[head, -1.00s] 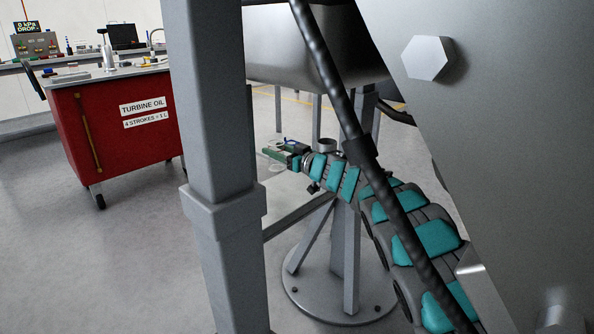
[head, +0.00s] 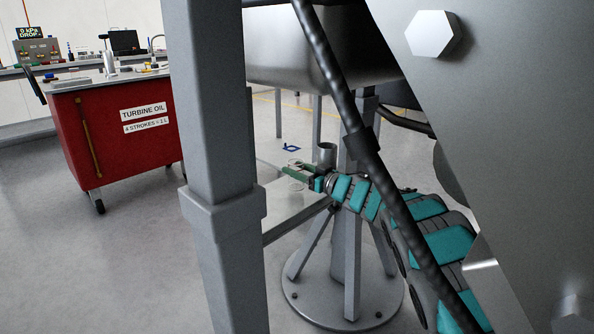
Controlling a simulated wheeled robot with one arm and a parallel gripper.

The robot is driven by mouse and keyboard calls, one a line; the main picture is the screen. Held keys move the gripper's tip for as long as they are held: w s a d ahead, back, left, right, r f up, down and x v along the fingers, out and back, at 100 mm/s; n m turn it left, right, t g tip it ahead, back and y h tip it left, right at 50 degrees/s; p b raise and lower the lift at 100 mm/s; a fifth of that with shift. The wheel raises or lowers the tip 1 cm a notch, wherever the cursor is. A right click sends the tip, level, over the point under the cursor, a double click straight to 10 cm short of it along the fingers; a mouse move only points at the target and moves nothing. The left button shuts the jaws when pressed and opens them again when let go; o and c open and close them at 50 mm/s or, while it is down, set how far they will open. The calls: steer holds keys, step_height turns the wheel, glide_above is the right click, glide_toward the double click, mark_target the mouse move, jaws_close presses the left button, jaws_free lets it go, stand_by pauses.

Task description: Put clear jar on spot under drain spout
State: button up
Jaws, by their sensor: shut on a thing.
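My gripper (head: 292,174), with green fingers, reaches left from the arm at mid-picture in the head view. It is shut on the clear jar (head: 296,187), whose faint outline shows around the fingers. The jar is over or on a pale flat shelf (head: 284,215); I cannot tell whether it touches. A short grey upright pipe (head: 326,154) stands just right of and behind the gripper; I cannot tell whether it is the drain spout. The marked spot is not clearly visible.
A grey post (head: 218,170) stands in front at left, and a black hose (head: 335,80) crosses before my arm. A metal tank (head: 310,50) hangs above, and a round-footed stand (head: 340,295) is below. A red turbine oil cart (head: 115,130) is far left.

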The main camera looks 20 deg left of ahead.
mark_target(302, 171)
steer(key=shift+f, duration=0.65)
steer(key=o, duration=1.3)
steer(key=shift+r, duration=0.55)
steer(key=shift+s+d+r, duration=0.1)
steer(key=shift+d+r, duration=0.05)
steer(key=shift+d, duration=0.15)
steer(key=shift+v, duration=3.45)
